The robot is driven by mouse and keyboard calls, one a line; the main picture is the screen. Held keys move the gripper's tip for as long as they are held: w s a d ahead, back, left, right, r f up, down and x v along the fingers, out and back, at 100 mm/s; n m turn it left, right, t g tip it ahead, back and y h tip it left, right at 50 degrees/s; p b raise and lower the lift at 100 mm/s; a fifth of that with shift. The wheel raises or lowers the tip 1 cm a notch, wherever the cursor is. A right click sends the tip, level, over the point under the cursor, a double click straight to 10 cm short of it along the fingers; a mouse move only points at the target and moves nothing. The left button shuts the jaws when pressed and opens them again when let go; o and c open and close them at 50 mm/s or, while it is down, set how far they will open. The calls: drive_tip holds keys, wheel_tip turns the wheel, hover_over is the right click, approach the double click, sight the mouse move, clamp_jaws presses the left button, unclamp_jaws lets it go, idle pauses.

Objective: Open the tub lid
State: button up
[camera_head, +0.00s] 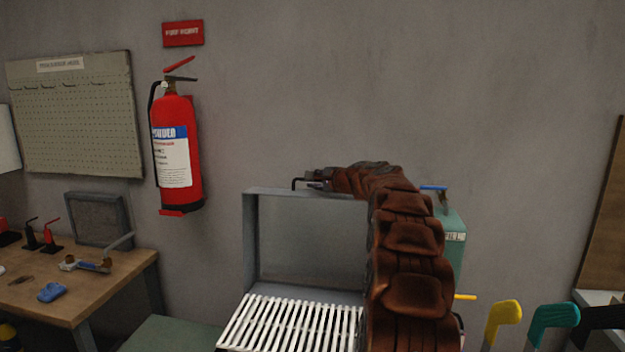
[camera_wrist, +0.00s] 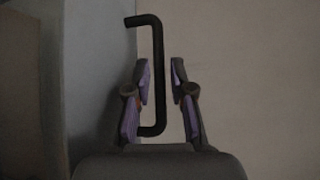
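The grey tub lid (camera_head: 249,235) stands upright behind the white-slatted tub (camera_head: 295,322) in the head view. A black bar handle (camera_head: 293,183) sticks out at the lid's top edge; it shows large in the wrist view (camera_wrist: 158,75), joined to the grey surface at left. My gripper (camera_head: 316,180) is at the handle, behind the lid's top edge. In the wrist view, my gripper (camera_wrist: 161,80) has its purple-padded fingers apart, one on each side of the handle's long bar. A gap shows between bar and right finger; contact with the left finger is unclear.
My brown-sleeved arm hides the tub's right side and part of a green cabinet (camera_head: 456,245). A wooden workbench (camera_head: 55,285) stands at left, under a pegboard (camera_head: 75,120) and beside a fire extinguisher (camera_head: 176,150). Yellow (camera_head: 503,315) and teal (camera_head: 553,318) foot forms stand at lower right.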

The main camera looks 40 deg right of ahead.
drive_tip(key=shift+x, duration=0.8)
drive_tip(key=shift+f, duration=0.1)
clamp_jaws()
